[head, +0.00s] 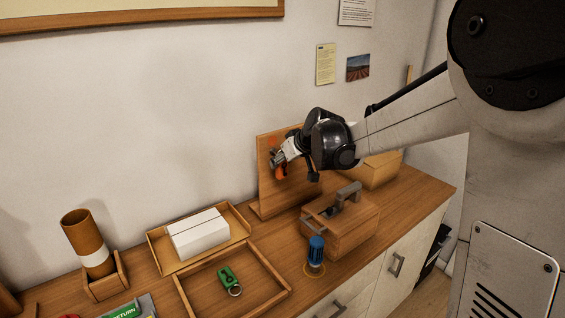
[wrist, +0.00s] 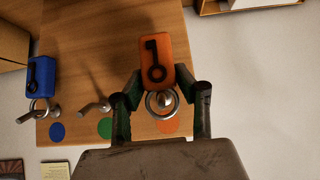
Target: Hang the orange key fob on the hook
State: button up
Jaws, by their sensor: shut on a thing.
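The orange key fob (wrist: 153,60) with a dark key picture is between the fingers of my gripper (wrist: 160,82), which is shut on it. Its metal ring (wrist: 150,104) shows below it in the wrist view, in front of the board's orange dot (wrist: 170,126). A rounded metal tip shows within the ring; I cannot tell whether the ring is around the hook. In the head view my gripper (head: 279,160) holds the orange fob (head: 280,173) in front of the upright wooden board (head: 269,196). The orange dot's hook is mostly hidden.
A blue fob (wrist: 40,76) is at the neighbouring hook; a bare hook (wrist: 95,107) sits by a green dot (wrist: 105,127). A green fob (head: 228,277) lies in a wooden tray (head: 189,298). A wooden box (head: 340,231) and blue-handled object (head: 316,250) stand near the board.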

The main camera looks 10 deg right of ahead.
jog(key=shift+w+a, duration=0.2)
jog(key=shift+w, duration=0.35)
jog(key=shift+w+a, duration=0.2)
jog(key=shift+w, duration=0.35)
dwell(0.6)
jog(key=o, duration=1.2)
jog(key=shift+s, duration=0.1)
jog(key=v, duration=1.2)
jog(key=s+f+m+h, duration=0.1)
jog(key=s+f, duration=0.1)
jog(key=s, duration=0.9)
jog(key=s+f+m+h, duration=0.1)
jog(key=s+f+m, duration=0.1)
jog(key=s, duration=0.9)
jog(key=s+a+f+m+g+h, duration=0.1)
jog(key=s+f, duration=0.3)
jog(key=s, duration=0.7)
jog(key=shift+f+m, duration=0.2)
jog(key=shift+m, duration=0.1)
